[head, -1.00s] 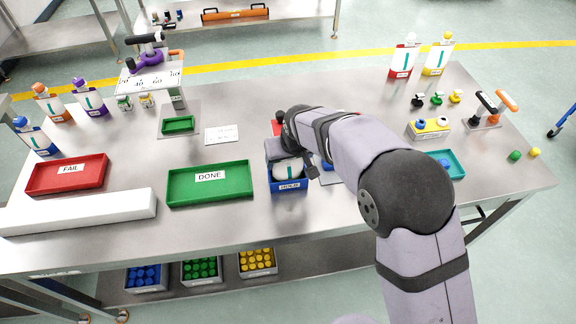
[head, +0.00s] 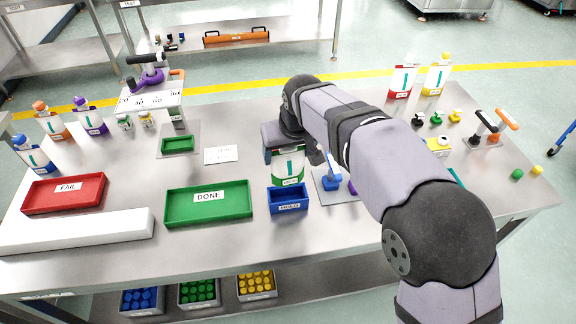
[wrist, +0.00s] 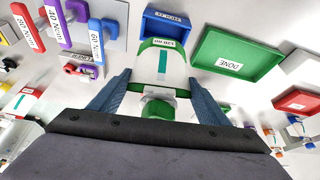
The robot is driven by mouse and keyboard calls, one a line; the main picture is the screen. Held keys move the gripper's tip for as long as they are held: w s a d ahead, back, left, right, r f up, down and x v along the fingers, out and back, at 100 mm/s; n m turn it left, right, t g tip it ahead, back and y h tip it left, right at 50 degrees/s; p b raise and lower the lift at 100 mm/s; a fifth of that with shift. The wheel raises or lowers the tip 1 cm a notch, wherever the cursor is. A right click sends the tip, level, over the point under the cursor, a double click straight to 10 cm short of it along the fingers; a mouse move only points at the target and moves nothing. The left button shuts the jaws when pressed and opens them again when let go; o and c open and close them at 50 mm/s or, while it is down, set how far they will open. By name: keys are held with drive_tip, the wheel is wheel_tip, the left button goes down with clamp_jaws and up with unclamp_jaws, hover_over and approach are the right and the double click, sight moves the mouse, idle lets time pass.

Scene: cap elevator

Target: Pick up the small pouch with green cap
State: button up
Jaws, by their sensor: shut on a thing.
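The small pouch with green cap (head: 288,168) is white with a green band at its base and a teal stripe. It hangs upright above the table, just behind the blue HOLD box (head: 289,200). My gripper (wrist: 158,98) is shut on its neck, with the green cap (wrist: 158,108) between the fingers in the wrist view. The pouch body (wrist: 162,66) points toward the blue box there. In the head view my wrist hides the cap and the fingertips. The blue box looks empty.
The green DONE tray (head: 210,206) is left of the box and empty. The red FAIL tray (head: 63,193) and a long white block (head: 76,232) lie further left. Blue and purple torque tools (head: 333,180) stand close right of my gripper.

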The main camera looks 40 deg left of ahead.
drive_tip(key=shift+r, duration=3.85)
